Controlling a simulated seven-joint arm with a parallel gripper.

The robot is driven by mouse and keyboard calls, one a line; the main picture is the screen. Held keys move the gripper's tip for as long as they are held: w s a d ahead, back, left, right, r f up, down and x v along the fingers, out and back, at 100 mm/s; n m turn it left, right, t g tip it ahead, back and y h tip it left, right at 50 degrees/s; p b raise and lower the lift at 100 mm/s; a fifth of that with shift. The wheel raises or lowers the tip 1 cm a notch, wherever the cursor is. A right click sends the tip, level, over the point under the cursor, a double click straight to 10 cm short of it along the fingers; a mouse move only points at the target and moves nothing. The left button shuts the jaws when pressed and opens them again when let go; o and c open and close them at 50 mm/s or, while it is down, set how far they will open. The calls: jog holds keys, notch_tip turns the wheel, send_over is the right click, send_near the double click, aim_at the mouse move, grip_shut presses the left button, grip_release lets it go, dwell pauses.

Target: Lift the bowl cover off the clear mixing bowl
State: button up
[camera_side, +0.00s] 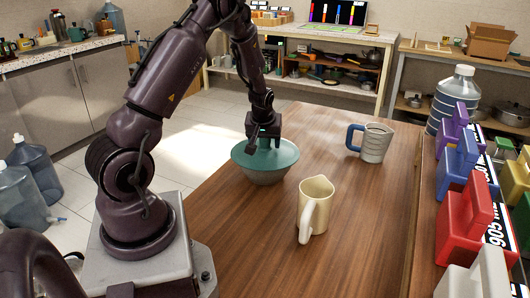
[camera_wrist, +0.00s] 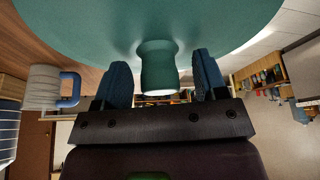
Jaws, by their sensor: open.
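The clear mixing bowl (camera_side: 266,178) stands on the wooden table, with the green bowl cover (camera_side: 245,155) on top of it. In the wrist view the cover (camera_wrist: 90,25) fills the top of the picture, and its knob (camera_wrist: 158,68) points toward my gripper. My gripper (camera_side: 264,143) is right above the cover in the side view. In the wrist view my gripper (camera_wrist: 160,82) is open, with one blue fingertip on each side of the knob and a gap showing on both sides. The bowl itself is hidden in the wrist view.
A cream pitcher (camera_side: 316,208) stands in front and to the right of the bowl. A grey ribbed mug (camera_side: 375,143) with a blue handle stands farther back at right. A row of coloured blocks (camera_side: 464,215) and a large bottle (camera_side: 452,98) line the right side.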

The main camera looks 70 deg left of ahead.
grip_shut()
jog(key=shift+r, duration=0.1)
jog(key=shift+r, duration=0.5)
notch_tip(320, 180, up, 3)
jog(key=shift+d+f, duration=0.1)
jog(key=shift+f, duration=0.1)
jog(key=s+d+r, duration=0.9)
jog(key=s, duration=0.1)
jog(key=shift+d+r, duration=0.15)
jog(key=shift+d, duration=0.15)
jog(key=shift+m, duration=0.3)
